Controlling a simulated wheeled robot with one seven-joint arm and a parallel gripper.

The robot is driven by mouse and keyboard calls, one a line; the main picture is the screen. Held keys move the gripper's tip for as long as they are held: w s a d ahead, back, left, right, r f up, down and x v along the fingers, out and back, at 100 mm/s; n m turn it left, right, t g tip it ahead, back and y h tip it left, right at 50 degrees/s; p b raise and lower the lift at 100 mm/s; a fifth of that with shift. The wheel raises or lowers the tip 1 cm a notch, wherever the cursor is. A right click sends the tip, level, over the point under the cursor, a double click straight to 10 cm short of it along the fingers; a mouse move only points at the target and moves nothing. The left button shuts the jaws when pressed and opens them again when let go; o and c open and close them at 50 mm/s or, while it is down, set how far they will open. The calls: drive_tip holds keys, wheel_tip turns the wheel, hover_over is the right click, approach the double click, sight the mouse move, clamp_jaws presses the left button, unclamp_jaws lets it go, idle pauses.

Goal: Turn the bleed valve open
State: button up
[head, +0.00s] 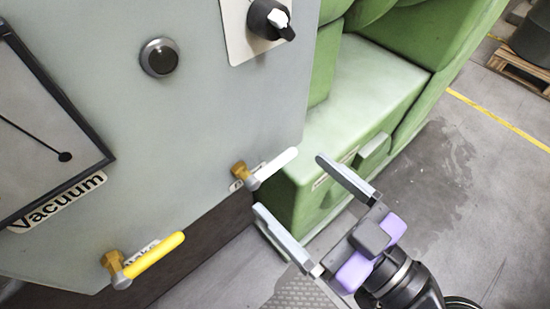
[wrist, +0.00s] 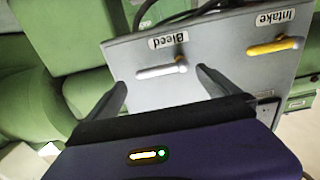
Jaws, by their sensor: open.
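The bleed valve has a white lever handle (head: 275,166) on a brass stem, low on the grey panel near its right edge. The handle points up and to the right in the head view. In the wrist view the white handle (wrist: 158,71) lies roughly level, under the upside-down "Bleed" label (wrist: 170,40). My gripper (head: 289,183) is open and empty, just to the lower right of the handle. In the wrist view the handle appears between the two fingertips of my gripper (wrist: 160,80), with no visible contact. The exact depth gap is unclear.
A yellow-handled intake valve (head: 155,255) sits lower left on the panel. A vacuum gauge (head: 45,130), a round button (head: 160,57) and a rotary switch (head: 270,19) are above. A green machine body (head: 365,85) stands close behind my gripper. Open floor lies right.

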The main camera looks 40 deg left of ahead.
sight(278, 169)
drive_tip(key=a, duration=0.6)
drive_tip(key=shift+w+p, duration=0.25)
drive_tip(key=shift+p, duration=0.1)
drive_tip(key=c, duration=2)
drive_tip(key=shift+a, duration=0.1)
